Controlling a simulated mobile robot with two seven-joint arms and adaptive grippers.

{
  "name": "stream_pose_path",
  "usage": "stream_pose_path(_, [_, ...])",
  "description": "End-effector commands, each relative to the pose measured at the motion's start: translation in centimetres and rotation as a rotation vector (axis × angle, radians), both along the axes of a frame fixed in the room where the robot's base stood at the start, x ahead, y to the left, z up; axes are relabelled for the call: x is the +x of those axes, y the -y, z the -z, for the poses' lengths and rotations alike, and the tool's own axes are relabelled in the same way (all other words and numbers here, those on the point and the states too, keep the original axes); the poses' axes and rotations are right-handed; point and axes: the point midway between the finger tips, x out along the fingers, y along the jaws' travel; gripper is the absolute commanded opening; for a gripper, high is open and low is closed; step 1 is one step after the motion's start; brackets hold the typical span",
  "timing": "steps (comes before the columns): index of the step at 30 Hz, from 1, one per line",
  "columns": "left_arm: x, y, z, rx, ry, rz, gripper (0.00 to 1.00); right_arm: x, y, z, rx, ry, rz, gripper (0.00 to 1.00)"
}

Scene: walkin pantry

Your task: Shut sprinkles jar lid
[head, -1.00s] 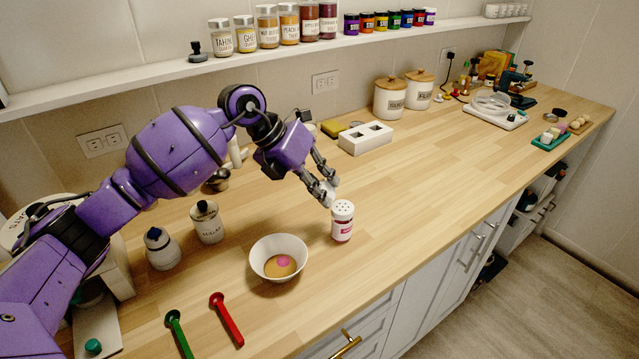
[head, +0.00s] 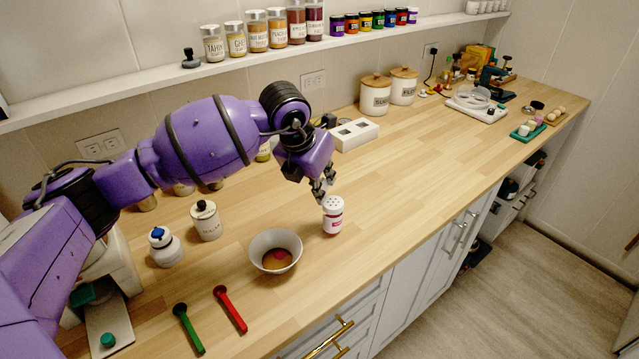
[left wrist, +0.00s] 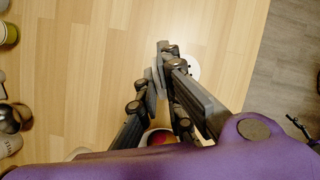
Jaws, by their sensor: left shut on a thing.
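The sprinkles jar (head: 333,219) stands upright on the counter, white-topped with a pink label. Dark holes show in its white top, so the top is uncovered. My left gripper (head: 321,190) is at the jar's upper left, fingers pointing down and close together. It is shut on the jar's lid, which is mostly hidden by the fingers. In the left wrist view the fingertips (left wrist: 164,57) are close together, and the white jar top (left wrist: 190,67) shows partly behind them. My right gripper is not in view.
Red (head: 230,308) and green (head: 188,328) spoons lie in front. A sugar jar (head: 206,221) stands further left. The counter right of the jar is clear to its front edge.

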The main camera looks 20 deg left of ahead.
Motion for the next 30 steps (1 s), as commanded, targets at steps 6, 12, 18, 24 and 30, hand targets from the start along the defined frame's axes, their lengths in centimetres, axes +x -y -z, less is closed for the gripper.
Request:
stream_pose_path(6, [0.0,0.0,0.1,-0.001,-0.002,0.001,0.00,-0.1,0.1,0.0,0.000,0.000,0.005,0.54])
stream_pose_path(12, [0.0,0.0,0.1,-0.001,-0.002,0.001,0.26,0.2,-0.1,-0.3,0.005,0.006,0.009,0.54])
stream_pose_path(18, [0.0,0.0,0.1,-0.002,-0.001,0.001,0.26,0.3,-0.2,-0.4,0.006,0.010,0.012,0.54])
stream_pose_path(24, [-0.3,-0.1,-0.9,-0.003,0.000,0.001,0.26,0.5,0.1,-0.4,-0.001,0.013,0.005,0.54])
stream_pose_path(30, [-1.6,-0.8,-4.4,0.000,0.003,0.001,0.26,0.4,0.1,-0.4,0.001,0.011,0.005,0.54])
